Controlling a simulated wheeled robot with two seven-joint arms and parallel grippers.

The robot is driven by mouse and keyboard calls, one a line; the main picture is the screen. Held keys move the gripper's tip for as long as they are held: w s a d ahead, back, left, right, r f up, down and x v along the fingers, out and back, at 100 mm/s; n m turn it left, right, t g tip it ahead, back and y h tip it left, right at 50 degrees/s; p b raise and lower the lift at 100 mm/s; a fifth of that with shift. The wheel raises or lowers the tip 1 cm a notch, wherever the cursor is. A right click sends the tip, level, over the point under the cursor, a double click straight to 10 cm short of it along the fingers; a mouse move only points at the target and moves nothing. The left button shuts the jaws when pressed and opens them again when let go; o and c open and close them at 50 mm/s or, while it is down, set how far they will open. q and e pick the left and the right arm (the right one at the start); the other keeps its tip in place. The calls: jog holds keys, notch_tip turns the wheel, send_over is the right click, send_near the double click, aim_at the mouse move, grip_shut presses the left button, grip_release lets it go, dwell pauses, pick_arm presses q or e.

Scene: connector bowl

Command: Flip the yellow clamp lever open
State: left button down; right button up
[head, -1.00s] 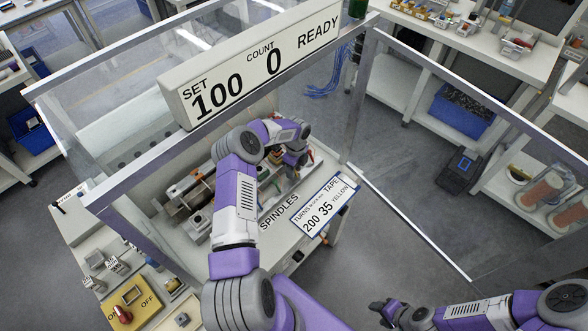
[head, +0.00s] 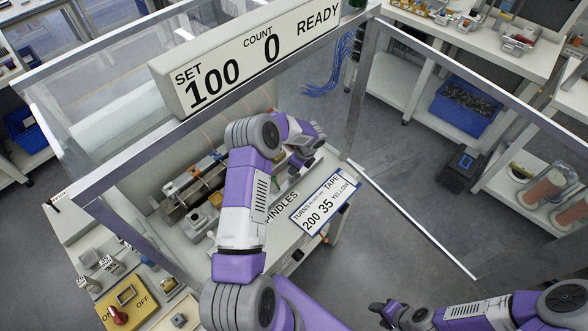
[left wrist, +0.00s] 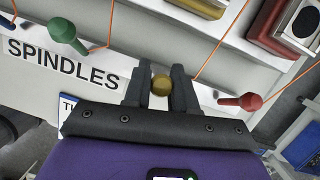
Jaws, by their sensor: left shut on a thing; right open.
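The yellow clamp lever's round knob (left wrist: 160,84) shows between the two dark fingers of my left gripper (left wrist: 161,76) in the left wrist view. The left gripper is shut on it; the rest of the lever is mostly hidden. In the head view my left gripper (head: 306,150) is over the right part of the winding machine, and the lever is hidden there. A green lever (left wrist: 68,35) is left of the fingers and a red lever (left wrist: 240,101) is to their right. My right gripper (head: 384,309) is open and empty, low outside the enclosure.
Orange wires (left wrist: 209,54) run close on both sides of the left fingers. A SPINDLES label (left wrist: 62,65) is on the machine's front. The enclosure frame (head: 362,80) and display box (head: 250,60) stand around the arm. A TAPE sign (head: 325,203) is at the front right.

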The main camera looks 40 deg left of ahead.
pick_arm(q)
jog(key=y+b, duration=0.2)
jog(key=d+y+b, duration=0.1)
jog(key=y+b, duration=0.1)
jog(key=b, duration=0.1)
jog(key=d+y+b, duration=0.1)
jog(key=y+b, duration=0.1)
jog(key=b, duration=0.1)
jog(key=shift+d+f, duration=0.25)
jog(key=shift+f, duration=0.05)
jog(key=shift+s+d+t+y+b, duration=0.1)
jog(key=shift+d+t+y+b, duration=0.1)
jog(key=shift+y+b, duration=0.55)
jog(key=shift+s+d+t+y+b, duration=0.1)
jog(key=shift+d+y+b, duration=0.1)
jog(key=shift+y+b, duration=0.5)
jog(key=c, duration=1.1)
grip_release()
jog(key=shift+r, duration=0.1)
jog(key=shift+w+d+r, duration=0.1)
jog(key=shift+d+r, duration=0.05)
jog(key=shift+d, duration=0.1)
jog(key=p+v, duration=0.1)
jog(key=v, duration=0.5)
jog(key=shift+d+r, duration=0.15)
jog(key=shift+d, duration=0.25)
